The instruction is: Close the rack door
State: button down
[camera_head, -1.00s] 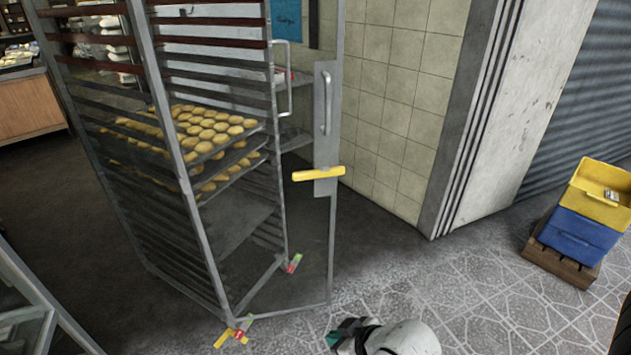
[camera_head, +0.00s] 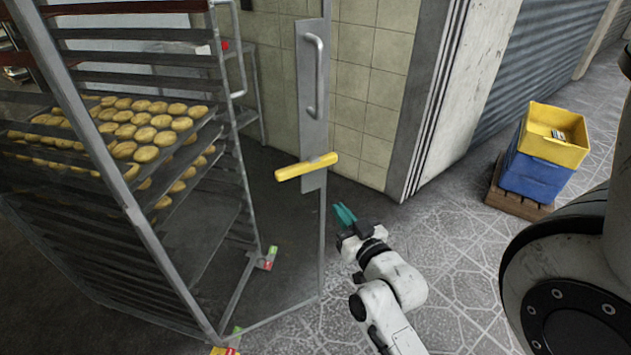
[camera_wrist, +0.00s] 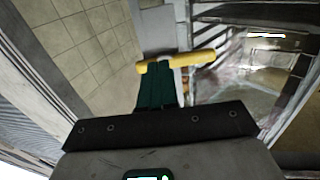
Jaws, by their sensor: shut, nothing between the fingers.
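The rack door (camera_head: 324,232) is a glass or clear panel with a thin metal frame, standing open to the right of the metal rack (camera_head: 105,175). Its edge carries a metal plate with a grey handle (camera_head: 318,78) and a yellow lever (camera_head: 306,167). The yellow lever also shows in the wrist view (camera_wrist: 192,60), just beyond my fingertips. My gripper (camera_head: 344,214), with teal fingers, is shut and empty. In the head view it is right of the door edge and below the yellow lever. Whether it touches the door cannot be told.
Trays of round dough pieces (camera_head: 140,128) sit in the rack. A tiled wall (camera_head: 368,90) and a pillar stand behind the door. Yellow (camera_head: 555,135) and blue crates (camera_head: 540,175) stand on a pallet at the right. The patterned floor between is clear.

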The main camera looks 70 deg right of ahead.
aim_at(312, 177)
jog(key=p+x, duration=0.1)
jog(key=x, duration=1)
jog(key=shift+w+d, duration=0.15)
jog(key=shift+w, duration=0.1)
jog(key=shift+d+f, duration=0.1)
